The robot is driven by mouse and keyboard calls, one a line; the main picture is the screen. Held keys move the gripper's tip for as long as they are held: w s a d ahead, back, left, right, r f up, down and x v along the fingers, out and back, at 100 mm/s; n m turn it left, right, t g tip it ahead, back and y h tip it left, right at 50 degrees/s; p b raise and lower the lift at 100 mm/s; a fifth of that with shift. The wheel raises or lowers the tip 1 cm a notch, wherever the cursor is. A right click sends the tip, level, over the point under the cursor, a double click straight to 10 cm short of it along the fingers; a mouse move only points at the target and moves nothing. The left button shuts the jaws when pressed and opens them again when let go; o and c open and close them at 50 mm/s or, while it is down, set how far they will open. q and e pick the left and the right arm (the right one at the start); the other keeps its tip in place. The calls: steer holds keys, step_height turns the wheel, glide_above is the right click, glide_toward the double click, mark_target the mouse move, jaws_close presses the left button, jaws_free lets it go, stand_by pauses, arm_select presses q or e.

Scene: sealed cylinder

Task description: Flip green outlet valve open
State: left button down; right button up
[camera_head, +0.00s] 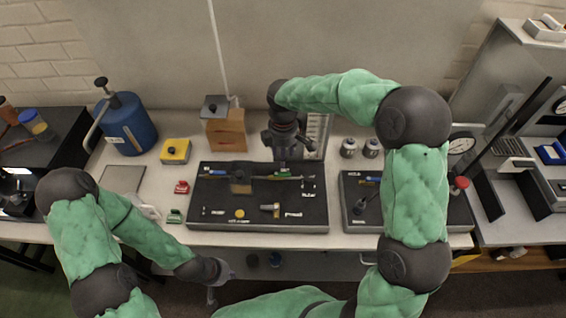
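A dark panel board (222,220) lies on the bench in the middle of the head view, with small fittings on it. A small green part (290,176), which looks like the green outlet valve, sits near the board's back edge. My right gripper (284,163) points down right over this green part and partly hides it. I cannot tell whether its fingers touch the part or are open or shut. My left gripper (221,284) is low in front of the bench's front edge, with its fingers apart and nothing visible between them.
A second dark board (350,217) lies to the right, partly behind my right arm. A blue tank (127,124), a yellow box (175,151) and a wooden block (225,132) stand behind and left. Small red (181,187) and green (174,216) pieces lie left of the board.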

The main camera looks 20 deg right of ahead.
step_height(320, 180, up, 4)
steer(key=shift+f, duration=0.2)
steer(key=shift+r, duration=0.1)
stand_by(0.4)
